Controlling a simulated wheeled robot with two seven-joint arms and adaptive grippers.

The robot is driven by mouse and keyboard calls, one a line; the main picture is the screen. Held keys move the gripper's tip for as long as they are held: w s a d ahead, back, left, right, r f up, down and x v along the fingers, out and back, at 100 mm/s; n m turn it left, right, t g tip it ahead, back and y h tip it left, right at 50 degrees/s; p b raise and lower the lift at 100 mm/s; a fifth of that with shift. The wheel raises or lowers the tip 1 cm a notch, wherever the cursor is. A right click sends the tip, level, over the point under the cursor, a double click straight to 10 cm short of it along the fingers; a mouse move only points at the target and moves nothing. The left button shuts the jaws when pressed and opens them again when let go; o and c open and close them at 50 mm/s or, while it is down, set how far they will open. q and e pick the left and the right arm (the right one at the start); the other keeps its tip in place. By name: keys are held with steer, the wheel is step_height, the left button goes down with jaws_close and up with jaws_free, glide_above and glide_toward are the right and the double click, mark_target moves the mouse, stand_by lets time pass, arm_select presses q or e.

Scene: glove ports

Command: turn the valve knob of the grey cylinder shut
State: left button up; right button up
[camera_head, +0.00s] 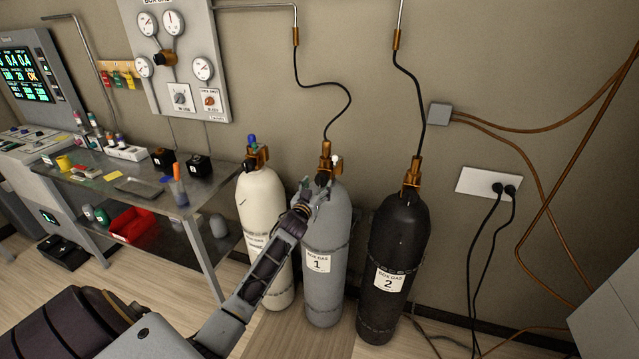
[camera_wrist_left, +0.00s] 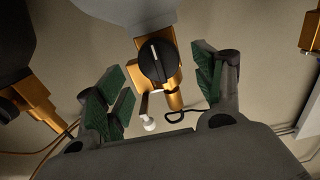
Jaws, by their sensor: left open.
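The grey cylinder (camera_head: 325,270), labelled 1, stands against the wall between a white and a black cylinder. Its brass valve (camera_head: 325,152) sits on top, with a black hose rising from it. In the left wrist view its black round valve knob (camera_wrist_left: 157,62) with a white pointer line faces the camera, on the brass body. My left gripper (camera_head: 314,190) is in front of the cylinder's top. In the left wrist view the gripper (camera_wrist_left: 160,82) is open, with green-padded fingers on either side of the knob and apart from it. My right gripper is not in view.
The white cylinder (camera_head: 262,210) stands close on the left, the black cylinder (camera_head: 395,250) close on the right. A steel table (camera_head: 200,190) with small items is at left. A gauge panel (camera_head: 190,95) hangs above. Cables hang at right.

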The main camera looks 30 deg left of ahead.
mark_target(321, 181)
arm_select(q)
steer(key=shift+x, duration=1.45)
steer(key=shift+c, duration=1.1)
steer(key=c, duration=0.8)
steer(key=shift+o, duration=0.2)
